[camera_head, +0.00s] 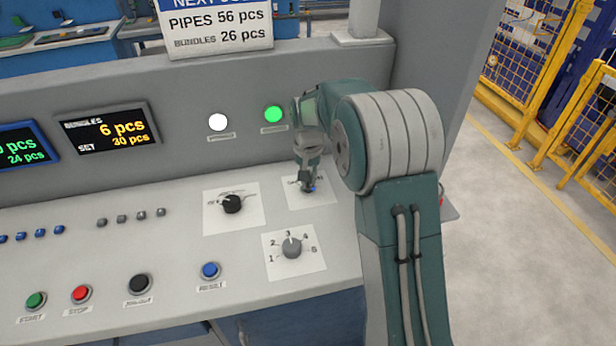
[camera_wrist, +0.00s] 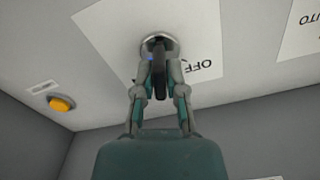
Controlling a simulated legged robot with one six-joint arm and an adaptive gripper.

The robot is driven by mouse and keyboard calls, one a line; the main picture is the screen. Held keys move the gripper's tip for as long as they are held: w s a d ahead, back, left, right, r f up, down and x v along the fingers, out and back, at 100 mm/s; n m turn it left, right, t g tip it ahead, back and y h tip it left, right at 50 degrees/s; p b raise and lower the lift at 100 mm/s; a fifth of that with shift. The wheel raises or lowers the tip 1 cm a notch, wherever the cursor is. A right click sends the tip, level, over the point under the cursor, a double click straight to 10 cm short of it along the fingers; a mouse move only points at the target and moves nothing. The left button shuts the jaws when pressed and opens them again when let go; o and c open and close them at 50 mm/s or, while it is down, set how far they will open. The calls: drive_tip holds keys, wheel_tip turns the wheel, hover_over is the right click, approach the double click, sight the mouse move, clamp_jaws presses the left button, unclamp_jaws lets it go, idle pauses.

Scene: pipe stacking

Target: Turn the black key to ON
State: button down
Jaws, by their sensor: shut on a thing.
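The black key (camera_wrist: 160,84) stands in a round silver lock (camera_wrist: 158,42) on a white plate (camera_wrist: 108,32) in the wrist view. The word OFF shows on the plate to the right of the key; the rest of the lettering is hidden. My gripper (camera_wrist: 161,72) is shut on the key, one finger on each side. In the head view my gripper (camera_head: 308,184) is down at the same white plate (camera_head: 325,190), and it hides the key there.
A black selector knob (camera_head: 232,204) is left of the key plate, and a grey numbered knob (camera_head: 291,247) is in front of it. A green lamp (camera_head: 273,114) and a white lamp (camera_head: 218,122) are lit behind. Several push buttons line the front left.

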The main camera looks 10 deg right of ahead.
drive_tip(key=m, duration=0.5)
drive_tip(key=shift+s+f+m, duration=0.1)
drive_tip(key=shift+f+m, duration=0.1)
drive_tip(key=shift+m, duration=0.1)
idle(0.5)
drive_tip(key=c, duration=0.7)
unclamp_jaws()
drive_tip(key=shift+a, duration=0.1)
drive_tip(key=shift+r, duration=0.1)
wheel_tip(320, 180, up, 11)
drive_tip(key=shift+r, duration=0.45)
